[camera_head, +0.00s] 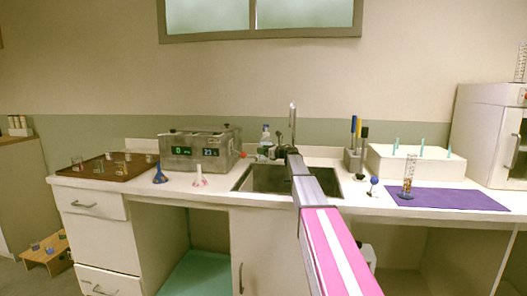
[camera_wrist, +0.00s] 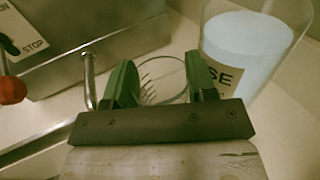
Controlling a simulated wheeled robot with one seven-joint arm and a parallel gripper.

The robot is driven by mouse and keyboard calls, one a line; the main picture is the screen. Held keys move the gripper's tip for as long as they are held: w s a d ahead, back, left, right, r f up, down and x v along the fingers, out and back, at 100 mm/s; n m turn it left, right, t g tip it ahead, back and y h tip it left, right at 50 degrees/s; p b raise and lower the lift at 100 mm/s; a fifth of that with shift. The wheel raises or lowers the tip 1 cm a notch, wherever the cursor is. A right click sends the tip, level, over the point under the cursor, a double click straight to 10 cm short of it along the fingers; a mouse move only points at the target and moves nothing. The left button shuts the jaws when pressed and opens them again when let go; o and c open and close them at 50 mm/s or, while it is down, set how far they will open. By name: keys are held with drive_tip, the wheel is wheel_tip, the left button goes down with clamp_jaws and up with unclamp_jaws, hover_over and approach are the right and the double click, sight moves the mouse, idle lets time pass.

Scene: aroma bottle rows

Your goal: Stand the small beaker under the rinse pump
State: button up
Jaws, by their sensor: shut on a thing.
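My gripper (camera_wrist: 161,80) is shut on the small beaker (camera_wrist: 165,84), a clear glass vessel with dark marks between the two green fingers. Only its upper part shows; the gripper body hides the rest. In the head view my gripper (camera_head: 268,153) is at the back left of the sink, and the beaker cannot be made out there. The rinse pump bottle (camera_wrist: 245,48), clear with blue liquid and a label ending in "SE", stands just right of and beyond the beaker. It also shows in the head view (camera_head: 266,134). Its spout is not clear in either view.
A metal bath (camera_head: 200,152) with displays and a red knob (camera_wrist: 11,90) stands close on the left. A bent metal pipe (camera_wrist: 90,75) rises beside my left finger. The sink (camera_head: 335,182) lies in front. A purple mat (camera_head: 455,199) is at right.

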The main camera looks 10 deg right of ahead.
drive_tip(key=shift+f, duration=0.25)
drive_tip(key=o, duration=0.7)
drive_tip(key=shift+r, duration=0.35)
drive_tip(key=v, duration=1.2)
drive_tip(key=shift+r, duration=0.1)
